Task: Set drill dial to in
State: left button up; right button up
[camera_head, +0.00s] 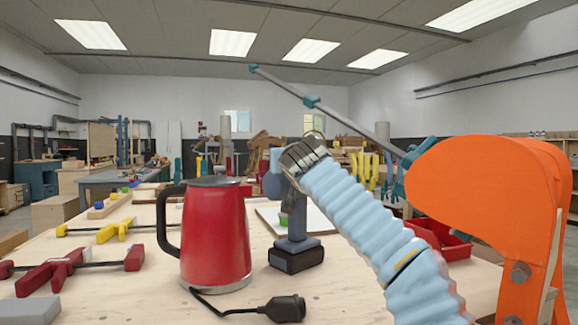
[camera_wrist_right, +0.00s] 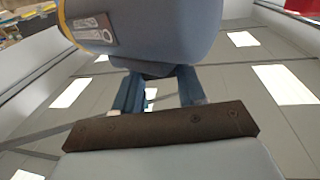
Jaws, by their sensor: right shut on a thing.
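My left gripper is out of view.
A red kettle (camera_head: 214,235) stands close left of the drill, its black plug (camera_head: 283,309) lying in front. Red clamps (camera_head: 60,270) and yellow clamps (camera_head: 110,230) lie at left. A red tray (camera_head: 437,239) is at right.

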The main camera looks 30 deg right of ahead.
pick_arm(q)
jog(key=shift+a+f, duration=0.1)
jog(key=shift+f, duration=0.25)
pick_arm(e)
jog(key=shift+m+h, duration=0.4)
jog(key=shift+h, duration=0.1)
jog(key=o, duration=1.1)
jog(key=shift+c, duration=0.2)
pick_arm(q)
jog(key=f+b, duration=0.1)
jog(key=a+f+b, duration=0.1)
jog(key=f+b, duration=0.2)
jog(key=b, duration=0.1)
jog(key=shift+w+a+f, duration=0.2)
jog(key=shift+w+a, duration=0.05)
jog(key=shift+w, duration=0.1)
pick_arm(e)
jog(key=v, duration=1.3)
jog(key=shift+s+a, duration=0.3)
jog(key=shift+r, duration=0.15)
